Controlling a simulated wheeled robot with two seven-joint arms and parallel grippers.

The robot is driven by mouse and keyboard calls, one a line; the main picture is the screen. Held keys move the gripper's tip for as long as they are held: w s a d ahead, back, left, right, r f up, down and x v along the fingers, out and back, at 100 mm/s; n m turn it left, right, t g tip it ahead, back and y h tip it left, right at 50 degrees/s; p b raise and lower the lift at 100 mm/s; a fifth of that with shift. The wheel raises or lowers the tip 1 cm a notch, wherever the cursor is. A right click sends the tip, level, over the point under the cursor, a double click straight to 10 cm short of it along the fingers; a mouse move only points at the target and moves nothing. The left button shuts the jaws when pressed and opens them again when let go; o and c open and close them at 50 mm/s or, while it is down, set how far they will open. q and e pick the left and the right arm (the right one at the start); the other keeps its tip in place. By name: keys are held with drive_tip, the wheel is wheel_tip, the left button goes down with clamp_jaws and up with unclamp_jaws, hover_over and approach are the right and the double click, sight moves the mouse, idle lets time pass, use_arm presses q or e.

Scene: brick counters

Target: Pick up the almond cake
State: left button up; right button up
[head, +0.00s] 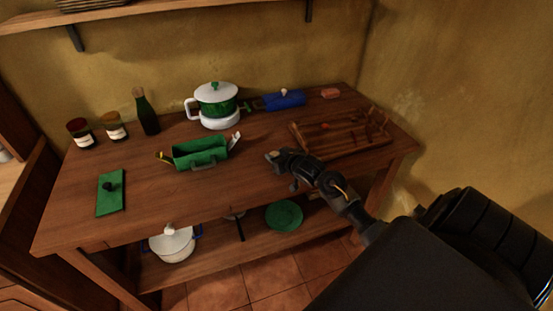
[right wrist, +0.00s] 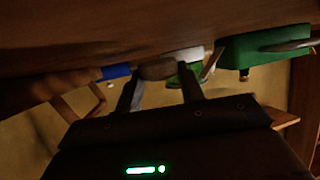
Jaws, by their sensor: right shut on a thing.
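My right gripper (head: 276,157) is over the middle right of the wooden counter, left of the wooden tray. In the right wrist view its two fingers (right wrist: 162,88) are shut on a small brown rounded thing, which I take to be the almond cake (right wrist: 158,69). The cake is hard to make out in the head view, where the dark gripper covers most of it. The right wrist view is dark and tilted, so I cannot tell whether the cake touches the counter. My left gripper is not in view.
A wooden tray (head: 342,137) with small things is right of the gripper. A green toolbox (head: 200,152) stands to its left. A white and green pot (head: 216,98), a blue box (head: 284,100) and a dark bottle (head: 146,112) stand behind. The counter's front middle is clear.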

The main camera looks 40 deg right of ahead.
drive_tip(key=s+a+r+p, duration=0.1)
drive_tip(key=s+a+r, duration=0.8)
drive_tip(key=s+r, duration=0.25)
drive_tip(key=w+a+r, duration=0.3)
drive_tip(key=a+r, duration=0.4)
drive_tip(key=w+a+r+n+y, duration=0.1)
drive_tip(key=w+a+r, duration=0.3)
drive_tip(key=a+r, duration=0.3)
drive_tip(key=shift+a+r+y, duration=0.3)
drive_tip(key=shift+a+r, duration=0.1)
